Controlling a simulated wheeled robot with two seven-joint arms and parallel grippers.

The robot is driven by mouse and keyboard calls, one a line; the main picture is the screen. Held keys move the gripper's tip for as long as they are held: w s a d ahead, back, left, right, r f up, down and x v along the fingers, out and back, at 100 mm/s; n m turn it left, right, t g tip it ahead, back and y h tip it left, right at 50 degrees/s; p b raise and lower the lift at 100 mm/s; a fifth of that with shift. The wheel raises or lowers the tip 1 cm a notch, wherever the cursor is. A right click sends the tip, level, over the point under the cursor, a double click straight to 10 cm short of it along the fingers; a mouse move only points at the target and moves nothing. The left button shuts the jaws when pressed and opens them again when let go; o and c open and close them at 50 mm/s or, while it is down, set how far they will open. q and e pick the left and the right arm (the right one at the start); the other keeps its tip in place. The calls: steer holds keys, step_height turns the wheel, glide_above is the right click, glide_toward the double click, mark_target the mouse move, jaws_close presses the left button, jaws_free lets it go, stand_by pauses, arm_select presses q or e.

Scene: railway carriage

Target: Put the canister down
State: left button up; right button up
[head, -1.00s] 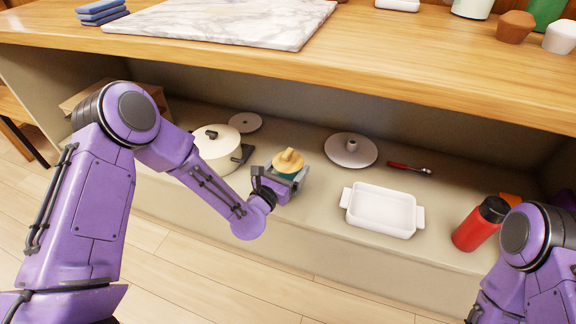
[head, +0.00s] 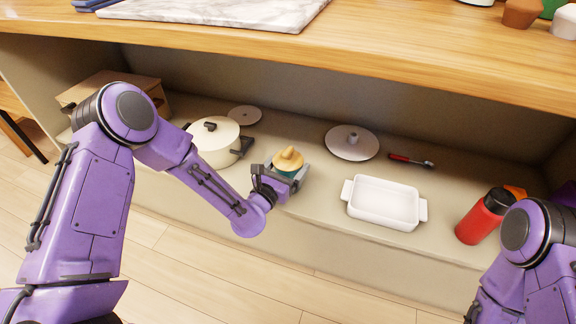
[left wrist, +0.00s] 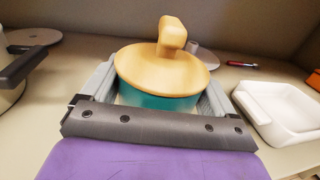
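The canister (head: 288,161) has a teal body and a tan wooden lid with a knob. It is upright at the low shelf, between the white pot and the white baking dish. In the left wrist view the canister (left wrist: 160,80) sits between the two grey fingers of my left gripper, one along each side. My left gripper (head: 286,172) is shut on it. The canister's underside is hidden, so I cannot tell whether it touches the shelf (head: 315,210). My right arm shows at the lower right; its gripper is out of view.
A white pot (head: 215,146) stands left of the canister and a white baking dish (head: 384,204) right of it. Behind are a round lid (head: 352,143), a red-handled tool (head: 410,160) and a grey disc (head: 244,115). A red bottle (head: 484,217) stands far right. The wooden counter (head: 400,60) overhangs.

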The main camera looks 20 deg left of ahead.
arm_select(q)
steer(key=shift+o, duration=0.5)
steer(key=p+v, duration=0.1)
steer(key=v, duration=0.9)
steer(key=shift+s, duration=0.25)
steer(key=shift+c, duration=0.3)
jaws_close()
stand_by(0.6)
